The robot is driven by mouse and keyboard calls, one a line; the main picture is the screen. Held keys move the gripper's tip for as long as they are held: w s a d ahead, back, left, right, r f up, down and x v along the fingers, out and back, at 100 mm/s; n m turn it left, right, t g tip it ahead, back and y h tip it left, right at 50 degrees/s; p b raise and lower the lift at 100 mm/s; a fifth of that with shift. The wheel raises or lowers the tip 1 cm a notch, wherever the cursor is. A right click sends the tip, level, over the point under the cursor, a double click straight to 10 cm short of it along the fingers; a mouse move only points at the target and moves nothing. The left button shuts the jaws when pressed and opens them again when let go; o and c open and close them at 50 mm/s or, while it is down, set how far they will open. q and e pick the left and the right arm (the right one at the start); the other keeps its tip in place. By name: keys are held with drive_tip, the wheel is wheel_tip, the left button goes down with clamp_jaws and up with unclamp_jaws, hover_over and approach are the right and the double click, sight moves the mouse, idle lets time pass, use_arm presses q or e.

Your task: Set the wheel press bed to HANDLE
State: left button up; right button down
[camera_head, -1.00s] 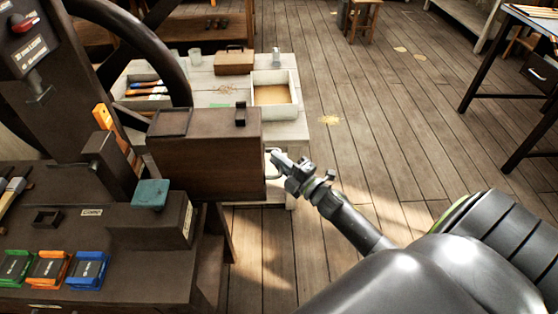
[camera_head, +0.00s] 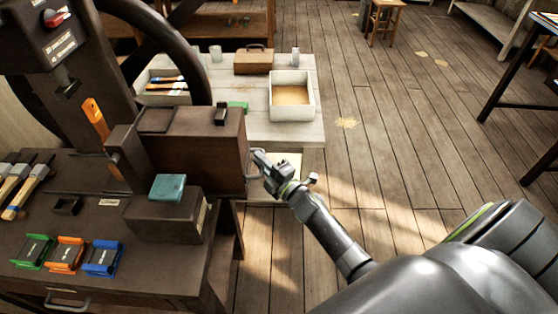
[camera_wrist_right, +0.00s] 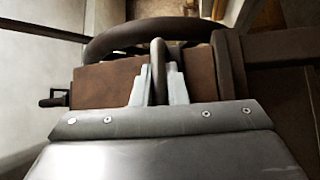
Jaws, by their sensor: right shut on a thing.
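The press bed seems to be the dark brown block (camera_head: 195,150) beside the press frame, overhanging the right end of the dark bench. A metal pull handle is on its right end; the handle (camera_wrist_right: 158,60) shows between the fingers in the right wrist view. My right gripper (camera_head: 259,162) is shut on this handle; it also shows in the right wrist view (camera_wrist_right: 158,88). The big dark handwheel (camera_head: 192,55) curves above the block at the upper left. I cannot read a HANDLE mark on the bed. My left gripper is not in view.
A teal-topped box (camera_head: 168,188) stands just in front of the bed. Green, orange (camera_head: 66,256) and blue trays and several brushes (camera_head: 25,188) lie on the bench. A pale table (camera_head: 247,125) with a sand tray stands behind.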

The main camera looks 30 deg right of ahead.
sight(247, 158)
drive_tip(key=shift+w+a, duration=0.4)
drive_tip(key=shift+a, duration=0.25)
drive_tip(key=shift+w+a, duration=0.35)
drive_tip(key=shift+a, duration=0.3)
drive_tip(key=c, duration=1.5)
unclamp_jaws()
drive_tip(key=shift+o, duration=0.2)
drive_tip(key=shift+s+d, duration=0.1)
drive_tip(key=b+v, duration=0.2)
drive_tip(key=v, duration=1.5)
drive_tip(key=shift+s, duration=0.15)
